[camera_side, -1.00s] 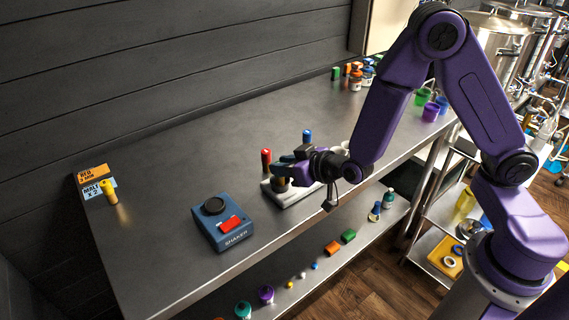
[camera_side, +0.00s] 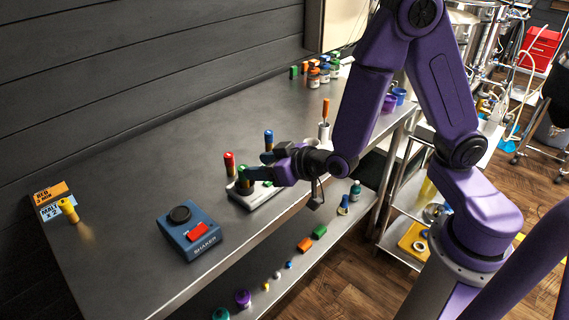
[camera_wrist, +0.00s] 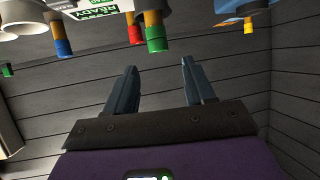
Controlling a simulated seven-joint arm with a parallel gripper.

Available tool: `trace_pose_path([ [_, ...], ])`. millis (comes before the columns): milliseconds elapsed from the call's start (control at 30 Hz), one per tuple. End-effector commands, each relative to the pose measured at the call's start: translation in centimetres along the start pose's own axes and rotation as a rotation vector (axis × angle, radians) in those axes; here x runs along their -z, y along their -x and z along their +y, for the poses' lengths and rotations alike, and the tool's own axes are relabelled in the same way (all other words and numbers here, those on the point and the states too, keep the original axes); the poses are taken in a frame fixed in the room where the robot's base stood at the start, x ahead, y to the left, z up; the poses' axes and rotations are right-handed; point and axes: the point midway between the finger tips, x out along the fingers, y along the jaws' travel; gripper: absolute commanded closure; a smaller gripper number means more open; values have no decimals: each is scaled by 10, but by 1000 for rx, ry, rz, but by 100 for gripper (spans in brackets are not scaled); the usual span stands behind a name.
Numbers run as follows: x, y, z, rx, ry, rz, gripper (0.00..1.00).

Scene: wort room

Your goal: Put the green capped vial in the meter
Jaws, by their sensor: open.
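The green capped vial (camera_side: 243,186) stands upright at the pale grey meter (camera_side: 262,197) near the table's front edge; I cannot tell whether it is seated in it. In the wrist view, which looks upside down, the green cap (camera_wrist: 156,45) lies just beyond my fingertips, roughly midway between them. The meter's READY screen (camera_wrist: 97,4) shows at the top there. My gripper (camera_side: 253,165) is open and empty, right at the green vial; touching or apart is unclear. A red capped vial (camera_side: 229,165) and a blue capped vial (camera_side: 269,140) stand close by.
A blue shaker (camera_side: 190,232) with a red switch sits left of the meter. A yellow capped vial (camera_side: 68,210) stands by two cards (camera_side: 50,195) at the far left. Several bottles (camera_side: 320,72) stand at the back.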

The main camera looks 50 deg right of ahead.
Motion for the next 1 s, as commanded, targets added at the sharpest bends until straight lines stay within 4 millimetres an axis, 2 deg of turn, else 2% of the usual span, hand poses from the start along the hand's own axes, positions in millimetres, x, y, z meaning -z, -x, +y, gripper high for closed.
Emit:
trace_pose_path([
  [33, 0, 10, -1, 4, 2, 2, 46],
  [200, 0, 33, 0, 2, 0, 2, 46],
  [400, 0, 52, 1, 0, 0, 2, 46],
  [700, 0, 68, 1, 0, 0, 1, 46],
  [1000, -1, 71, -3, 18, -2, -15, 46],
])
